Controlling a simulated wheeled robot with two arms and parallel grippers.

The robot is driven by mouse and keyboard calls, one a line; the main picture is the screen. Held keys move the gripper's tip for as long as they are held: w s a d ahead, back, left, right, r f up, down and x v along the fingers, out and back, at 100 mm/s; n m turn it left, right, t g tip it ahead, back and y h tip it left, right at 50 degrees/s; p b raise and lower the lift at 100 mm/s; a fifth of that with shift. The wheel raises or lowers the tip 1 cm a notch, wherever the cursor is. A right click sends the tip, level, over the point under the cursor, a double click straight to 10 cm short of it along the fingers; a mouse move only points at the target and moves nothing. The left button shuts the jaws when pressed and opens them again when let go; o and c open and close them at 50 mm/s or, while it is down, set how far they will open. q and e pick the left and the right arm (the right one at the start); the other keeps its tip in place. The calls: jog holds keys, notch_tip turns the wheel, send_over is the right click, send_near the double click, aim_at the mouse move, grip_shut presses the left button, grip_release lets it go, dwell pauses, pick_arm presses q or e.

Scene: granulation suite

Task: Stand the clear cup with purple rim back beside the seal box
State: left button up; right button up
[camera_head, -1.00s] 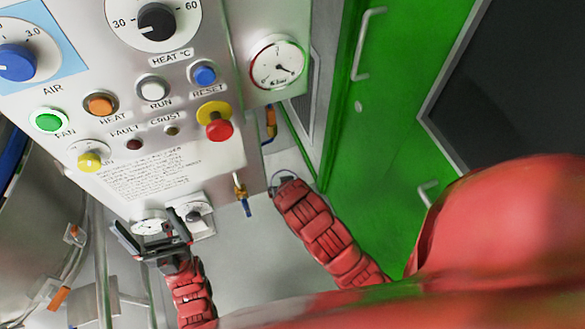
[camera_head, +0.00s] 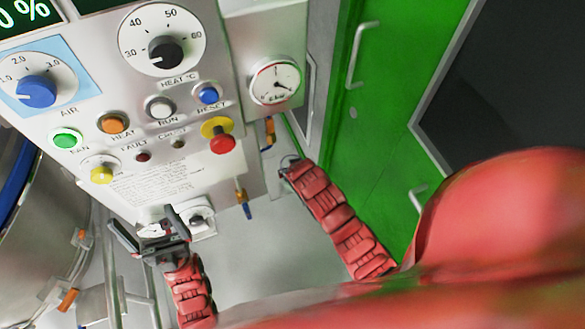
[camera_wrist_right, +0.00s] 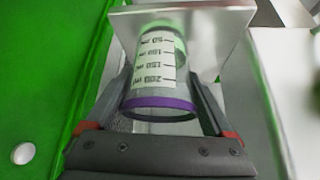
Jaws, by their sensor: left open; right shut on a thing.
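The clear cup with purple rim (camera_wrist_right: 160,78) is in the right wrist view. Its printed scale reads upside down and its purple rim is on the side toward my palm. My right gripper (camera_wrist_right: 163,90) is shut on the cup, one finger on each side. In the head view the right arm reaches up at centre, and the cup is not discernible there. My left gripper (camera_head: 147,228) is open and empty in front of the lower part of the control panel. I cannot identify the seal box in either view.
A steel control panel (camera_head: 150,185) with knobs, buttons and a pressure gauge (camera_head: 275,82) fills the left and centre. A green door (camera_head: 385,110) stands to the right. A pale plate (camera_wrist_right: 205,25) lies just beyond the cup in the right wrist view. A steel vessel (camera_head: 40,245) is at far left.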

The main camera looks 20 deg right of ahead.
jog(key=o, duration=1.2)
jog(key=shift+f, duration=0.1)
jog(key=shift+o, duration=0.2)
jog(key=shift+r, duration=0.25)
jog(key=shift+s+r, duration=0.2)
jog(key=shift+r, duration=0.05)
jog(key=b+v, duration=0.1)
jog(key=v, duration=1)
jog(key=shift+s, duration=0.1)
jog(key=shift+a, duration=0.1)
